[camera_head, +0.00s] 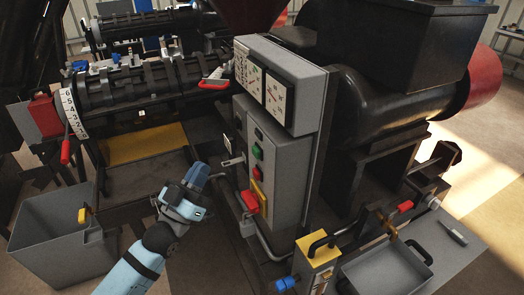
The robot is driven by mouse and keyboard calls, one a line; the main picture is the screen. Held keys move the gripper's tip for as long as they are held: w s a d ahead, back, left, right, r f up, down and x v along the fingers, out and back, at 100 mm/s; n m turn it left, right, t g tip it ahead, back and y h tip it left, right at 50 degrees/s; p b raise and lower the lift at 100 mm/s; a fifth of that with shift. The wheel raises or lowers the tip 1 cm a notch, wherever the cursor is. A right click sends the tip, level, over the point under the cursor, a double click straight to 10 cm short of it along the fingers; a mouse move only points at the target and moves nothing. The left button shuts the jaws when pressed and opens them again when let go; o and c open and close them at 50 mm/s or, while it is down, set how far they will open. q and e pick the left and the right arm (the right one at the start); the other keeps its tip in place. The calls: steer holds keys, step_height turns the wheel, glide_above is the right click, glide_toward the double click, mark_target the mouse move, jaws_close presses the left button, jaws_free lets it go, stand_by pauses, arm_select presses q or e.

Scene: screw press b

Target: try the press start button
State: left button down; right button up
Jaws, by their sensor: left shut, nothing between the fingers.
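The press control box (283,165) is a grey cabinet at the middle of the head view. A green button (257,152) sits on its front, with a red button (255,171) below it. No label is readable, so I cannot tell for certain which one is the start button. My left gripper (198,177), blue and grey, is left of the box and a little lower than the buttons. It is shut and empty, and appears apart from them. My right gripper is not in view.
A gauge panel (277,87) tops the box. A red-handled lever (249,201) and a bent pipe (262,238) stick out below the buttons. A grey bin (50,245) stands at left. A yellow block (316,262) and a tray (385,272) are at front right.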

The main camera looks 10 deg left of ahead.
mark_target(255, 152)
arm_select(q)
steer(key=shift+w+d+r, duration=0.1)
steer(key=shift+r, duration=0.15)
stand_by(0.3)
steer(key=w+d, duration=0.5)
steer(key=d, duration=0.2)
steer(key=shift+b, duration=0.4)
steer(key=shift+w+d, duration=0.1)
steer(key=shift+d, duration=0.1)
stand_by(1.7)
steer(key=shift+w+d, duration=0.15)
steer(key=shift+d, duration=0.1)
